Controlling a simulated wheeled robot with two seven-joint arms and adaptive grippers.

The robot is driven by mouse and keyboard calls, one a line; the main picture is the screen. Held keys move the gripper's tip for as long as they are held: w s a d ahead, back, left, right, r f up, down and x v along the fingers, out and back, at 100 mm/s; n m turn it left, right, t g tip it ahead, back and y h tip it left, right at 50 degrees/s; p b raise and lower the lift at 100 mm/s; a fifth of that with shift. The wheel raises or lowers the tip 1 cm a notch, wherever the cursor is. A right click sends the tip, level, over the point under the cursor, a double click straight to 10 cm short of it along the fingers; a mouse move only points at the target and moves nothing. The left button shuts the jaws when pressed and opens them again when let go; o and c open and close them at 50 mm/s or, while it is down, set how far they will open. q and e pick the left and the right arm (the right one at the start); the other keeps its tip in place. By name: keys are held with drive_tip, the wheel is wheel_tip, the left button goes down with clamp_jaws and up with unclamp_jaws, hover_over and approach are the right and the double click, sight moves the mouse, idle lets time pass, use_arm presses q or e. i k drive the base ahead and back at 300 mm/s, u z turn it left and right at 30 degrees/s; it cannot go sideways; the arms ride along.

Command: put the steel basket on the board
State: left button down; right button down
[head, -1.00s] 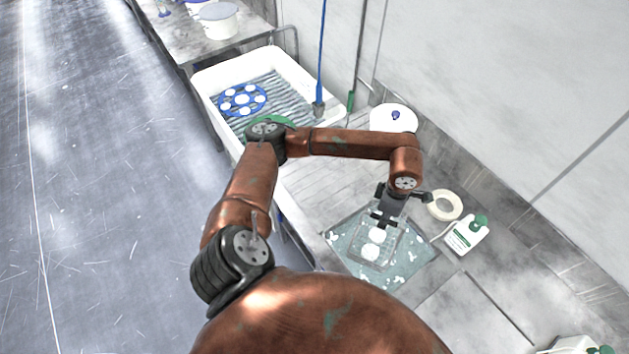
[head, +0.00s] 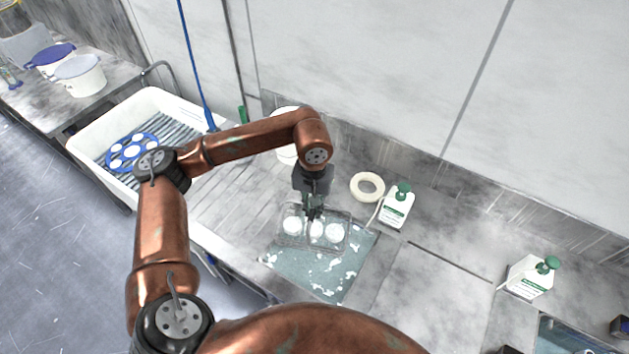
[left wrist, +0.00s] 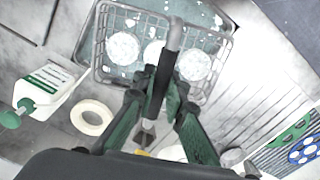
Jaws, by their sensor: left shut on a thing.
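The steel basket (head: 306,246) is a wire basket with a grey arched handle, holding three white discs. It shows over the far edge of the board (head: 315,273), a teal speckled sheet on the bench; I cannot tell whether it touches it. My left gripper (head: 312,212) is above the basket, shut on its handle. In the left wrist view the gripper fingers (left wrist: 160,88) close around the handle, and the basket (left wrist: 221,70) lies beyond them with the board (left wrist: 200,12) partly showing behind it. My right gripper is out of view.
A cream ring (head: 367,187) and a white bottle with a green cap (head: 396,207) stand close right of the basket. A white tub (head: 287,152) is behind my arm. A white sink tray (head: 96,128) with a blue platen is at left.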

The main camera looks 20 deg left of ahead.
sight(225, 212)
drive_tip(key=z, duration=1.8)
drive_tip(key=k, duration=1.45)
drive_tip(key=u, duration=1.8)
drive_tip(key=i, duration=1)
